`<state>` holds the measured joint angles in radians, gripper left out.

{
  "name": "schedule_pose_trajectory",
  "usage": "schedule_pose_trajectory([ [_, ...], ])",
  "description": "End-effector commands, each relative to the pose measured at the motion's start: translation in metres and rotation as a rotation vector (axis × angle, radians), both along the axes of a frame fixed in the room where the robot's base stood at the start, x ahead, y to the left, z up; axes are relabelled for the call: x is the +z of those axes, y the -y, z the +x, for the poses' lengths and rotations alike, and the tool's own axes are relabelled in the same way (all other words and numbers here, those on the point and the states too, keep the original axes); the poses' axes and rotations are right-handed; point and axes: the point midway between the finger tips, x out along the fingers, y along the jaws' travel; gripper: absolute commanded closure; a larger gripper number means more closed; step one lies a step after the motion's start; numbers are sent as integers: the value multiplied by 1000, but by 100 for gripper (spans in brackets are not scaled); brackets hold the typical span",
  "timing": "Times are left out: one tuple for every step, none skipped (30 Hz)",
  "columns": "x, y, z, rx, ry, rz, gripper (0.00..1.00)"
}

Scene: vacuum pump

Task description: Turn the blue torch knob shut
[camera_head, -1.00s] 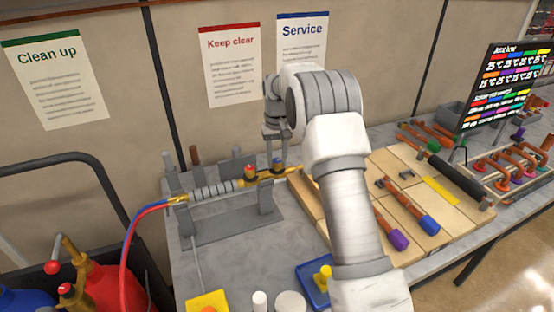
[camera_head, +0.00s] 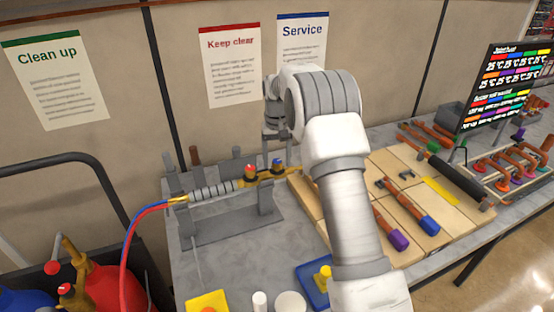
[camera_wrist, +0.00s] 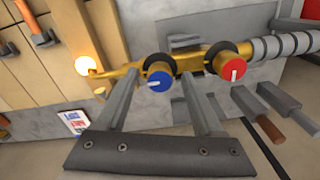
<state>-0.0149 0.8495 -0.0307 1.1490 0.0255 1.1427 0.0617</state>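The brass torch (camera_wrist: 205,60) lies level in a grey stand, with a bright glow (camera_wrist: 85,65) at its tip in the wrist view. Its blue knob (camera_wrist: 158,80) has a white pointer line and a dark collar behind it. The red knob (camera_wrist: 233,70) sits further along, to the right. My gripper (camera_wrist: 160,75) is open, with one finger on each side of the blue knob and visible gaps between. In the head view my gripper (camera_head: 275,137) is just above the blue knob (camera_head: 277,163); the red knob (camera_head: 250,170) is to its left.
A grey hose section (camera_head: 213,190) joins red and blue hoses at left. Wooden boards (camera_head: 385,165) with copper-coloured pipe pieces lie at right. A blue tray (camera_head: 312,282) is in front. Grey upright posts (camera_head: 172,170) stand behind the torch's left end.

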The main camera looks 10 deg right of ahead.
Motion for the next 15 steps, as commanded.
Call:
schedule_pose_trajectory([
  [0,0,0,0,0,0,31],
  [0,0,0,0,0,0,31],
  [0,0,0,0,0,0,31],
  [0,0,0,0,0,0,31],
  [1,0,0,0,0,0,31],
  [3,0,0,0,1,0,31],
  [5,0,1,1,2,0,31],
  [8,0,1,0,3,0,31],
  [14,0,1,0,4,0,31],
  [18,0,1,0,4,0,31],
  [24,0,1,0,5,0,31],
  [31,0,1,0,4,0,31],
  [39,0,1,0,6,0,31],
  [46,0,1,0,5,0,31],
  [56,0,1,0,6,0,31],
])
